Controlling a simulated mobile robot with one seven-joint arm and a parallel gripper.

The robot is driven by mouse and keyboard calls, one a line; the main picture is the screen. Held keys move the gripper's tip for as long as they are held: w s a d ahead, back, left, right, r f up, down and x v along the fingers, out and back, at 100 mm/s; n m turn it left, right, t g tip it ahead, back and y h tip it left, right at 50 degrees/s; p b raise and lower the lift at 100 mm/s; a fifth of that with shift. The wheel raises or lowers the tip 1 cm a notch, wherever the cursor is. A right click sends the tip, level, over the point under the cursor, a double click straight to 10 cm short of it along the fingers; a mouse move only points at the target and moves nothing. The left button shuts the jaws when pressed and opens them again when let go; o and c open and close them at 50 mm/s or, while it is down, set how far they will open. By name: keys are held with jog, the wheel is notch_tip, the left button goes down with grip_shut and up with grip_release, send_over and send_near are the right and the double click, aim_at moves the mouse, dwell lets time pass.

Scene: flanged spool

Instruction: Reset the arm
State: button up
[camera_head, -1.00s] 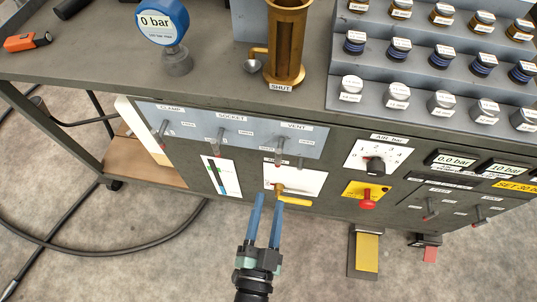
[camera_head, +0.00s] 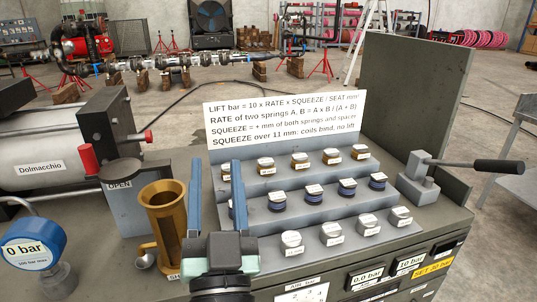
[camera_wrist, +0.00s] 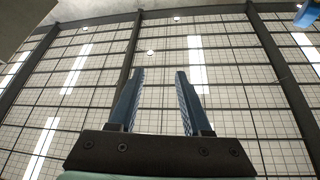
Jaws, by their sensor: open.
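My gripper (camera_head: 217,196) shows at the lower middle of the head view, its two blue fingers pointing up and standing apart with nothing between them. It is in front of the stepped rack and right of the brass cylinder. In the wrist view my gripper (camera_wrist: 158,98) is also open and empty, with only the gridded ceiling beyond the fingers.
The stepped grey rack (camera_head: 370,229) holds rows of labelled springs and caps under a formula sign (camera_head: 287,125). A brass cylinder (camera_head: 168,228) and a 0 bar gauge (camera_head: 32,245) stand left. A lever press (camera_head: 420,178) stands right.

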jog(key=s+d+r+n+t+h+p, duration=0.1)
jog(key=s+d+r+t+h, duration=0.3)
jog(key=r, duration=0.9)
jog(key=s+d+r+y+p, duration=0.1)
jog(key=s+d+r, duration=0.35)
jog(key=r, duration=0.75)
notch_tip(320, 180, up, 15)
jog(key=s+a+p, duration=0.1)
jog(key=a+p, duration=0.1)
jog(key=p, duration=1.2)
jog(key=shift+s+p, duration=0.2)
jog(key=shift+p, duration=0.1)
